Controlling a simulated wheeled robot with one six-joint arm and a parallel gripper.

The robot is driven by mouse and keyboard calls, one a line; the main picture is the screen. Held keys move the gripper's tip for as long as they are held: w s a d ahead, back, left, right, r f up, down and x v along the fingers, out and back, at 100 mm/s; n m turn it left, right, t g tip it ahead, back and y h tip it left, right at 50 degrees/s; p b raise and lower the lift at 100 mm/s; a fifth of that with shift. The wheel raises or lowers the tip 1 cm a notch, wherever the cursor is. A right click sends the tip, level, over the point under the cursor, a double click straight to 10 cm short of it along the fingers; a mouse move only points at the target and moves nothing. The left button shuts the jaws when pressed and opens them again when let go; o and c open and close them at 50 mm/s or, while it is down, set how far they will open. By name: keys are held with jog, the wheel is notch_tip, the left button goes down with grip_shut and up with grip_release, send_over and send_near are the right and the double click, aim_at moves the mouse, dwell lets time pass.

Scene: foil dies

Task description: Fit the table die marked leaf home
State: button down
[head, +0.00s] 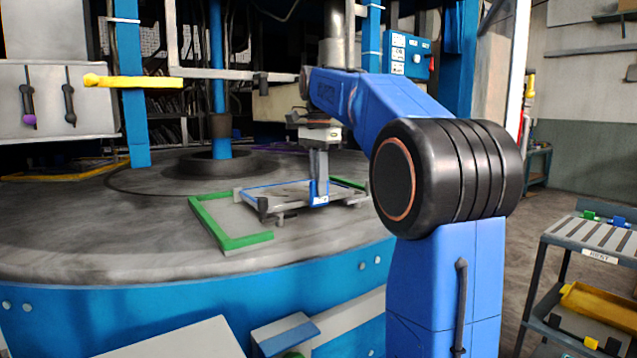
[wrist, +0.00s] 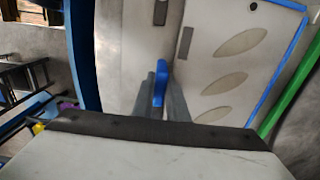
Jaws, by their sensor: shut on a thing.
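The die is a pale flat plate with blue edging (head: 270,192); in the wrist view its face (wrist: 205,65) shows several leaf-shaped marks. My gripper (head: 318,185) is shut on the die's upright blue tab, which shows between the fingers in the wrist view (wrist: 160,85). The plate is roughly level, at or just above the round table; I cannot tell if it touches. A green corner frame (head: 228,232) lies on the table, with a bare gap between its front-left corner and the die. In the wrist view a green strip (wrist: 290,90) runs beside the die's blue edge.
The round grey table (head: 120,230) has a central blue post (head: 216,80). A yellow frame (head: 60,174) lies at its far left. A yellow bar (head: 130,82) juts out above the table at left. A slotted rack (head: 590,236) stands at right, above a yellow tray (head: 605,303).

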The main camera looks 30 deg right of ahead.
jog(key=shift+f, duration=0.95)
jog(key=c, duration=1.7)
grip_release()
jog(key=shift+f, duration=0.1)
jog(key=shift+o, duration=0.2)
notch_tip(320, 180, up, 12)
